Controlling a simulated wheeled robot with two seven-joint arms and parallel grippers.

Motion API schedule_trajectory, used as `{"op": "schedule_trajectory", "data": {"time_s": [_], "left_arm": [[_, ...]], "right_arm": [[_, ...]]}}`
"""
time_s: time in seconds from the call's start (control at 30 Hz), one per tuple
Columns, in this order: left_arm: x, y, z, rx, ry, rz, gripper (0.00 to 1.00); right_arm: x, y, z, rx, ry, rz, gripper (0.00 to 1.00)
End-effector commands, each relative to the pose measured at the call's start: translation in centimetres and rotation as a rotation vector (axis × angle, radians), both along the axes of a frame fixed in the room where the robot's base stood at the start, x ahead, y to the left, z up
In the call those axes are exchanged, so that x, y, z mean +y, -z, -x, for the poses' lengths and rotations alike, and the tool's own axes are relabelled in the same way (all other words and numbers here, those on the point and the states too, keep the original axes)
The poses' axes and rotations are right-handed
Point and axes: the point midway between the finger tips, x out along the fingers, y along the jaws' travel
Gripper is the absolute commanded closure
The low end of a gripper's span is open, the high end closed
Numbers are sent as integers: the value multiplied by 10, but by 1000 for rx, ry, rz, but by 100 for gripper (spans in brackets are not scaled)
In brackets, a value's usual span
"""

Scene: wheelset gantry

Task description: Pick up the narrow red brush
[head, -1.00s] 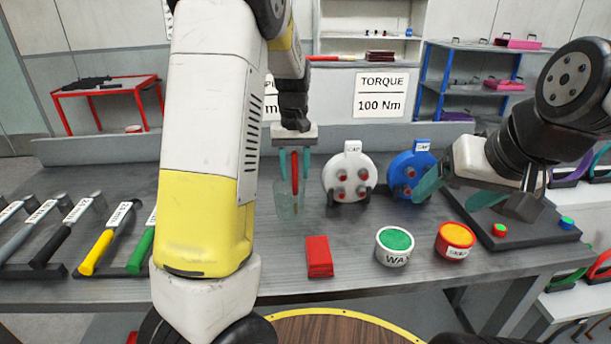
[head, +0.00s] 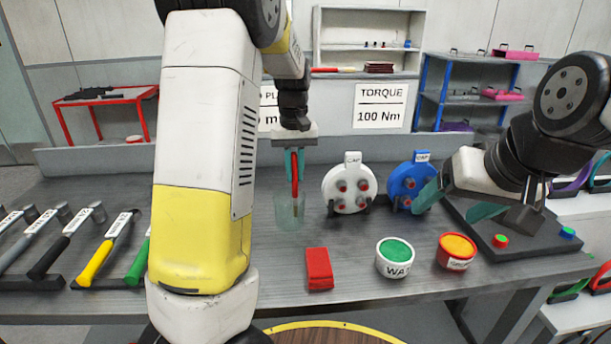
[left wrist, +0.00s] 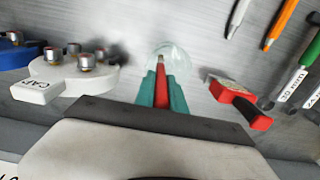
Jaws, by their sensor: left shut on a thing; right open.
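The narrow red brush (head: 295,189) stands upright, its lower end inside a clear glass cup (head: 288,214) on the grey workbench. My left gripper (head: 294,168) points down from above and its teal fingers are shut on the brush. In the left wrist view the red brush (left wrist: 161,85) shows between the fingers, with the glass cup's rim (left wrist: 181,58) around its far end. My right gripper (head: 457,205) is open and empty, above the right part of the bench.
A white cap disc (head: 338,192) and a blue one (head: 404,184) stand right of the cup. Several handled tools (head: 96,262) lie at left.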

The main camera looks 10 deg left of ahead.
Motion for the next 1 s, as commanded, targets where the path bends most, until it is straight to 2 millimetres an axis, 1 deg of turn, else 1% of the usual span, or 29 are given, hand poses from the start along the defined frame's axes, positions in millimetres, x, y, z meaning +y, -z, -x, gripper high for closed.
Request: {"op": "schedule_trajectory", "data": {"time_s": [0.03, 0.17, 0.4, 0.5, 0.6, 0.7, 0.8, 1.0], "left_arm": [[0, -11, -1, -6, 0, 1, 100], [0, -39, -1, -7, 0, 2, 100], [0, -96, -1, -6, 0, 1, 100], [0, -117, -1, -4, 0, 1, 100], [0, -133, -1, -3, 1, 1, 100], [0, -144, -1, -2, 1, 0, 100], [0, -150, 0, -1, 0, 1, 100], [0, -153, 0, 0, 0, 0, 100]], "right_arm": [[0, 0, 0, 0, 0, 0, 24], [0, 0, 0, 0, 0, 0, 24], [0, 0, 0, 0, 0, 0, 24], [0, 0, 0, 0, 0, 0, 24], [0, 0, 0, 0, 0, 0, 24], [0, 0, 0, 0, 0, 0, 24], [0, 0, 0, 0, 0, 0, 24], [0, 0, 0, 0, 0, 0, 24]]}}
